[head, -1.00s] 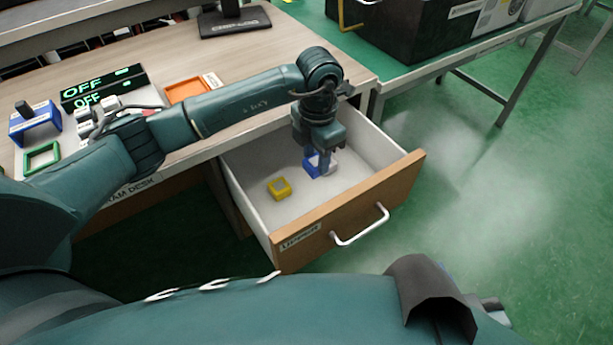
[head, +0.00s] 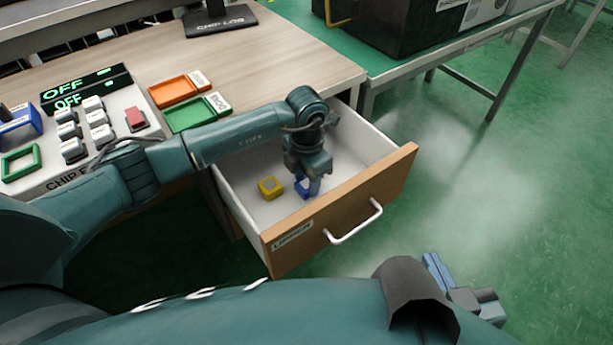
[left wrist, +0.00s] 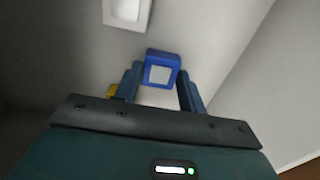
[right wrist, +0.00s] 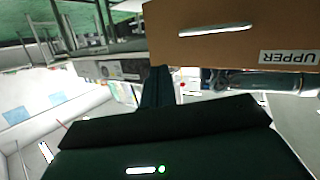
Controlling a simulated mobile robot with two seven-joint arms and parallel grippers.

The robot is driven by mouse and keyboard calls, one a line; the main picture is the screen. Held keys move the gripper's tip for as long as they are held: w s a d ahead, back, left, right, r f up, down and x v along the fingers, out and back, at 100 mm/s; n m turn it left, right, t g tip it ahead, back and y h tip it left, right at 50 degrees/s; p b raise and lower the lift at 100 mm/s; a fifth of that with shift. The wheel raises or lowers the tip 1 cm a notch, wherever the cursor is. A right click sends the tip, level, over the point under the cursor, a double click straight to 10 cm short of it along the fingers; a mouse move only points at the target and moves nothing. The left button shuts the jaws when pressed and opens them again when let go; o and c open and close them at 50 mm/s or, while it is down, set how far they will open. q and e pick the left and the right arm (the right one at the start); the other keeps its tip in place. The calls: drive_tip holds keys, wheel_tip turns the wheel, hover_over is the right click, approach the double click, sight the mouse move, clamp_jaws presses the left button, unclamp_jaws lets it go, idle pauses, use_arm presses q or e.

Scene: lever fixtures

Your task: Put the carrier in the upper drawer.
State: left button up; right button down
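The upper drawer (head: 292,241) is pulled out of the desk, with an "UPPER" label on its wooden front. That label also shows in the right wrist view (right wrist: 288,57). My left gripper (head: 308,187) points down inside the drawer. A blue square carrier (left wrist: 161,68) with a pale centre sits between its fingertips, which appear to touch its sides. In the head view the carrier (head: 301,188) is partly hidden by the fingers, low over or on the drawer floor. My right gripper (right wrist: 158,88) is shut and empty, outside in front of the drawer.
A yellow carrier (head: 270,187) lies in the drawer beside the blue one. A white framed piece (left wrist: 128,12) shows in the left wrist view. On the desk are orange (head: 174,91) and green (head: 190,115) trays and a switch panel (head: 90,135).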

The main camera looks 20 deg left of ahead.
sight(306, 183)
use_arm(q)
drive_tip(key=o, duration=0.4)
wheel_tip(306, 183, up, 12)
drive_tip(key=p, duration=0.2)
drive_tip(key=shift+r+p, duration=0.2)
drive_tip(key=shift+p, duration=0.1)
use_arm(e)
drive_tip(key=shift+s+d+r+m+g, duration=0.3)
drive_tip(key=shift+s+r+m+g, duration=0.15)
drive_tip(key=shift+r, duration=0.2)
drive_tip(key=shift+h, duration=0.3)
drive_tip(key=shift+s, duration=0.1)
